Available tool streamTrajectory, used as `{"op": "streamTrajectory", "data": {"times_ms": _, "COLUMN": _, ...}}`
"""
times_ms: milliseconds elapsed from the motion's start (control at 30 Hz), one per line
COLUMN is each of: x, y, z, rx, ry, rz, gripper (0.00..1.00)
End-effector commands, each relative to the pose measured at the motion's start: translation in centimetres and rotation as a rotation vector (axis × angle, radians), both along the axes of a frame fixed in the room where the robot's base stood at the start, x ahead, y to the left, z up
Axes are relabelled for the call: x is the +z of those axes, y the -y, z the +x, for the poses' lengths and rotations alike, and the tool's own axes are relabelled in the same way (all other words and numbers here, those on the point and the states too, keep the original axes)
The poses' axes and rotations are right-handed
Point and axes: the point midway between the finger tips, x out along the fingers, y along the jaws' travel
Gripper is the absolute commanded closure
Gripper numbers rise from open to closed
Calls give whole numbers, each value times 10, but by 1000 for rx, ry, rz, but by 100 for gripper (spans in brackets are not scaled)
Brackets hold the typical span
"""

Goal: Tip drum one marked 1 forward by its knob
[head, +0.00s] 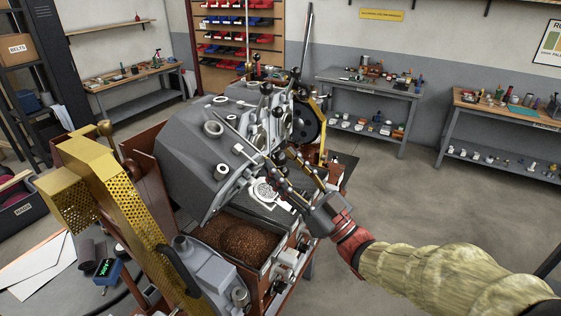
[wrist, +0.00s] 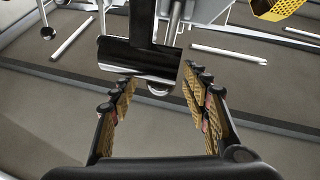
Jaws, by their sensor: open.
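The grey sample roaster (head: 195,150) stands in the middle of the head view, with several dark round knobs on rods along its top. I cannot read a number 1 on any drum. My gripper (head: 277,168) reaches in from the right with its fingers over the roaster's front side. In the wrist view my gripper (wrist: 162,82) is open, one padded finger on each side. A black cylindrical knob (wrist: 140,62) on a stem lies across the space at the fingertips, seemingly not gripped. Whether it touches a finger, and which drum it belongs to, I cannot tell.
A tray of brown beans (head: 243,240) sits below the gripper. A yellow perforated guard (head: 95,190) rises at the left. Workbenches (head: 370,85) with small parts line the walls. The floor (head: 420,200) to the right is clear.

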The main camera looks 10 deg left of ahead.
Motion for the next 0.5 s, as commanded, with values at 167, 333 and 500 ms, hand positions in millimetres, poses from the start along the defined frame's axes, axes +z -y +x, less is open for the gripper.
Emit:
{"op": "streamTrajectory", "data": {"times_ms": 167, "x": -18, "y": 26, "z": -18, "rx": -4, "ry": -3, "rz": 0, "gripper": 53}}
{"op": "streamTrajectory", "data": {"times_ms": 333, "x": -34, "y": 51, "z": -35, "rx": -5, "ry": -4, "rz": -1, "gripper": 53}}
{"op": "streamTrajectory", "data": {"times_ms": 500, "x": -46, "y": 68, "z": -47, "rx": -3, "ry": -3, "rz": -1, "gripper": 53}}
